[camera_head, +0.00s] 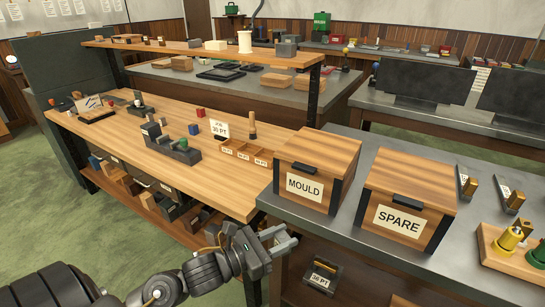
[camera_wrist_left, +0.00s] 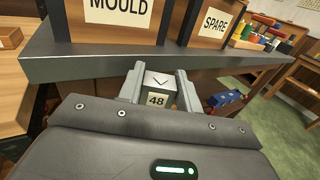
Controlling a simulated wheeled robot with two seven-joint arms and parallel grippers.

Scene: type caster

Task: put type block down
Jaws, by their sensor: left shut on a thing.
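My left gripper (camera_head: 278,240) is shut on a small grey type block (camera_wrist_left: 158,80) with a pale "48" label and a dark tick mark on its top. In the left wrist view the block sits between the two fingers, in front of the grey bench edge (camera_wrist_left: 120,64). In the head view the gripper is by the near left corner of the grey bench, below the MOULD box; the block is not clearly visible there. My right gripper is not in view.
A MOULD box (camera_head: 316,165) and a SPARE box (camera_head: 405,197) stand on the grey bench. The wooden bench (camera_head: 165,110) holds a 30 PT sign (camera_head: 219,129), a small compartment tray (camera_head: 246,151) and several small blocks. A 36 PT container (camera_head: 322,275) sits below the grey bench.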

